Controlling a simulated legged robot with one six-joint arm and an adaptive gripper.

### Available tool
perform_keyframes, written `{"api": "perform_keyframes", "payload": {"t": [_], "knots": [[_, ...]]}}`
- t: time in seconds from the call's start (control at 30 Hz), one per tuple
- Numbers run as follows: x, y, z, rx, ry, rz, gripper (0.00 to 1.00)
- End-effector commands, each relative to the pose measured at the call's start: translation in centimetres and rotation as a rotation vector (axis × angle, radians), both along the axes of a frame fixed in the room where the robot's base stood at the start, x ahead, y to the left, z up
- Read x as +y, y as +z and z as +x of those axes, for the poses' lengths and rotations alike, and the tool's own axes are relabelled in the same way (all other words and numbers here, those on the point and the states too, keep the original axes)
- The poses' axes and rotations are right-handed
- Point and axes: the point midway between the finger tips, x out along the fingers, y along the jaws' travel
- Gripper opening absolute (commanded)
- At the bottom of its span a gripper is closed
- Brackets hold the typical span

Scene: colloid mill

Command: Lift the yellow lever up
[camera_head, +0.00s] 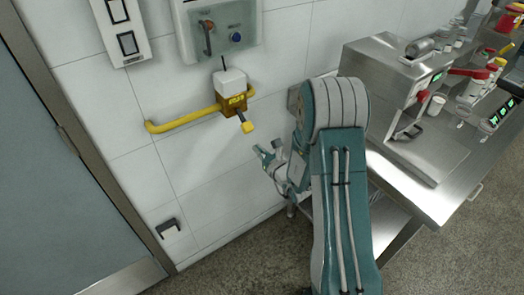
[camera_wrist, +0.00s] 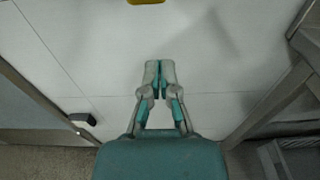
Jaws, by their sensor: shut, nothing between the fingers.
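The yellow lever (camera_head: 248,127) has a yellow end block on a short dark stem. It sticks out and down from a yellow-and-white wall unit (camera_head: 231,92) fed by a yellow pipe (camera_head: 182,121). My gripper (camera_head: 261,152) is just below the lever's end in the head view, apart from it. In the wrist view my gripper (camera_wrist: 160,66) has its fingertips together with nothing between them, in front of the white wall. A yellow piece (camera_wrist: 146,2), probably the lever's end, is cut off by the top edge there.
A control box (camera_head: 219,31) hangs above the wall unit. A steel table (camera_head: 442,196) with a machine and a red-handled device stands at the right. A grey door (camera_head: 58,190) is at the left. A small dark wall fitting (camera_head: 167,227) sits low. The wall below the lever is clear.

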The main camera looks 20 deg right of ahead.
Motion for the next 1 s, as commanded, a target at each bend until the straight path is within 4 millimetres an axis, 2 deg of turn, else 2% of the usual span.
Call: {"api": "perform_keyframes", "payload": {"t": [0.1,0.4,0.7,1.0], "knots": [[0.8,-0.1,2.1,-0.002,0.002,-0.001,0.0],[2.0,-0.2,6.0,-0.002,0.001,0.0,0.0],[1.3,2.5,3.9,0.001,0.0,0.001,0.0],[1.2,2.9,3.6,0.002,0.001,0.0,0.0]]}}
